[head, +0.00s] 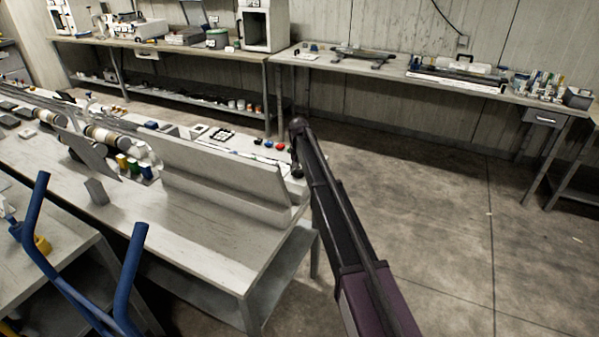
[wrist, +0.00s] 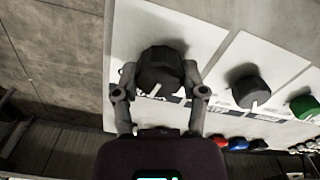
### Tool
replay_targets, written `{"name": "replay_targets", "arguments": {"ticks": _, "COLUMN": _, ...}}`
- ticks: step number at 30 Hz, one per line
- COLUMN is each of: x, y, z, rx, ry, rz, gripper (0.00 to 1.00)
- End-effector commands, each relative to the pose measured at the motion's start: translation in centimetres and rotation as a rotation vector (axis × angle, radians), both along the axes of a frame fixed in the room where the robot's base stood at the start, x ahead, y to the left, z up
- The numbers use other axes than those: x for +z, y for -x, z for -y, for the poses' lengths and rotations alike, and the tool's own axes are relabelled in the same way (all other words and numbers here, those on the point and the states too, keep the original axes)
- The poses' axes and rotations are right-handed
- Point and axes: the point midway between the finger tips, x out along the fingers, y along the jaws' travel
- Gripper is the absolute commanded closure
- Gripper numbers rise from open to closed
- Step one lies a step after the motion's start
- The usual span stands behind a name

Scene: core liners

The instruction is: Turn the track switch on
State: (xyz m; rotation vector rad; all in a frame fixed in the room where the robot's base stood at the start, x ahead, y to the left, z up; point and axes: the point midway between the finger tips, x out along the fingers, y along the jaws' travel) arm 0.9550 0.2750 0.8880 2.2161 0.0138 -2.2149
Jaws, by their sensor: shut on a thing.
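In the wrist view a large black knob (wrist: 160,66) with a white pointer line stands on a white panel plate (wrist: 128,25). My gripper (wrist: 161,74) has a finger on each side of this knob and is shut on it. The plate's label is partly covered and I cannot read it. The knob's white mark points down and a little left in the wrist view. In the head view my arm reaches to the far right end of the bench panel and hides the knob.
A second black knob (wrist: 251,92) and a green knob (wrist: 305,106) sit to the right. A red button (wrist: 220,142) and a blue button (wrist: 237,143) lie below. The panel stands on a bench (head: 215,235). A blue rail (head: 131,270) is at lower left. Open floor (head: 440,200) lies right.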

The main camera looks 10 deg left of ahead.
Motion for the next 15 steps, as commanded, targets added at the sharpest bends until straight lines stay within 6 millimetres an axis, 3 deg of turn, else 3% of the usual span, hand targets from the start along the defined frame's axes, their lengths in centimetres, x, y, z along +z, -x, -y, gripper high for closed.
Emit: {"name": "replay_targets", "arguments": {"ticks": 15, "x": -0.03, "y": 0.21, "z": 0.08, "rx": -0.461, "ry": 0.001, "rz": -0.004, "gripper": 0.93}}
